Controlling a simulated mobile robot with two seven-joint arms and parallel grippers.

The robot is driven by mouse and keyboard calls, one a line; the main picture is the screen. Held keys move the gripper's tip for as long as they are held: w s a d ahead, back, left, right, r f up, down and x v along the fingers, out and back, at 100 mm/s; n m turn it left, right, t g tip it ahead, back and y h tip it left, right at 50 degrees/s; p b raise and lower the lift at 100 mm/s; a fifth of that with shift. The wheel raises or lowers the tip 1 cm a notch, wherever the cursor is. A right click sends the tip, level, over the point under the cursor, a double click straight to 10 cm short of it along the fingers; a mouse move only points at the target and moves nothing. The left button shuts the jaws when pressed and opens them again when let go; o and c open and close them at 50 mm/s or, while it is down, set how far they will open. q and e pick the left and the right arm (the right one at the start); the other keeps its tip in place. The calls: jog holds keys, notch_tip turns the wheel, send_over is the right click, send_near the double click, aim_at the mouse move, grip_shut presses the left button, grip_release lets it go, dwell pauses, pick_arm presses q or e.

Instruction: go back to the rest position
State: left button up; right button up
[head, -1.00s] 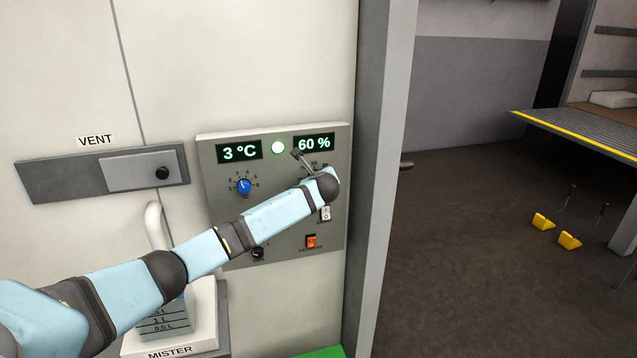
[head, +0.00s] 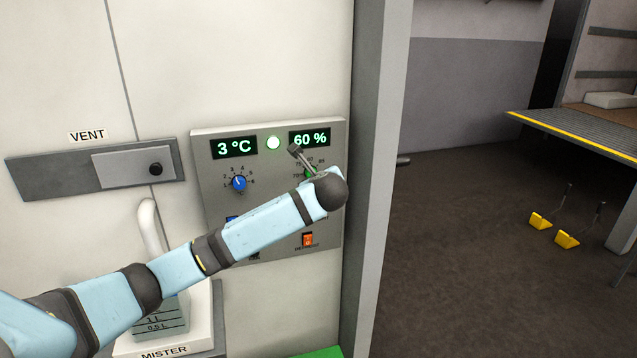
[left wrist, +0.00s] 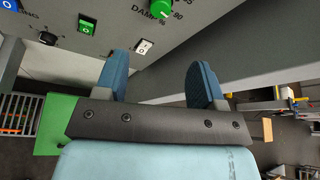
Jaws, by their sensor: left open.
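My left arm reaches across the head view to the grey control panel (head: 212,184). The gripper itself is mostly hidden there behind my wrist. In the left wrist view my left gripper (left wrist: 160,82) is open and empty, its two blue fingers apart. The panel also shows in that view, with a green knob (left wrist: 166,9), a green switch (left wrist: 86,24) and a white switch (left wrist: 144,47) beyond the fingers. Neither finger visibly holds anything. The displays read 3 °C (head: 234,147) and 60 % (head: 310,138), with a lit round lamp (head: 273,143) between them. My right gripper is in no view.
A vent slider (head: 135,168) is left of the panel. The mister (head: 165,348) with its tank stands below it. A grey door post (head: 375,180) rises right of the panel. Beyond are open floor, a conveyor (head: 575,133) and yellow pedals (head: 567,240).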

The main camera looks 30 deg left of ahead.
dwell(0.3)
pick_arm(q)
jog(key=s+d+f+n+h, duration=0.25)
jog(key=s+d+f, duration=0.2)
jog(key=f, duration=0.35)
jog(key=s+d+f+n+h, duration=0.1)
jog(key=s+d+f+h, duration=0.25)
jog(key=d+f, duration=0.4)
jog(key=s+d+f+n+h, duration=0.25)
jog(key=s+f, duration=0.25)
jog(key=f, duration=0.5)
jog(key=s+d+f+n+h, duration=0.1)
jog(key=s+d+f+n, duration=0.1)
jog(key=s, duration=0.6)
jog(key=s+d+f+n+h, duration=0.1)
jog(key=s+d+f+n, duration=0.1)
jog(key=s+f+n, duration=0.3)
jog(key=s+d+f+n+h, duration=0.1)
jog(key=s+d+f+n, duration=0.2)
jog(key=s+n, duration=0.4)
jog(key=s, duration=0.5)
jog(key=shift+s+f, duration=0.35)
jog(key=shift+f, duration=0.05)
jog(key=shift+a, duration=0.1)
